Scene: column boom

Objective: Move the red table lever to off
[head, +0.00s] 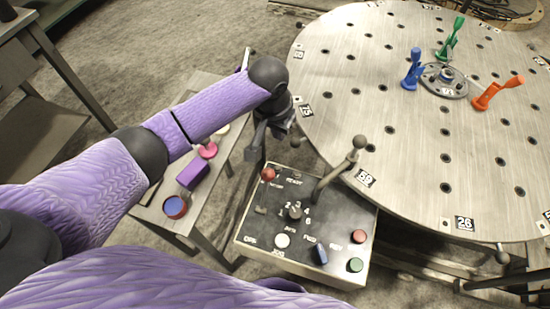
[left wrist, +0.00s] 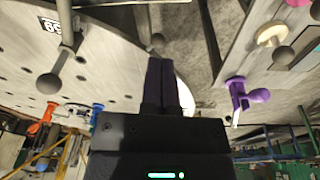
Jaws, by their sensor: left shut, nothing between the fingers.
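The red lever (head: 268,174) has a round red knob. It stands at the upper left of a dark-topped control panel (head: 262,228), at the upper end of a slot that runs down towards the "OFF" lettering near the lower left corner. My left gripper (head: 252,150) is above and slightly left of the red knob in the head view, apart from it. Its dark fingers are closed together and empty in the left wrist view (left wrist: 161,75). The red lever does not show in the left wrist view. My right gripper is not in view.
The panel also has a dial (head: 295,212), a white knob (head: 282,240) and red and green buttons. A large round table (head: 420,160) lies right. A side bench (head: 215,185) holds small objects left.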

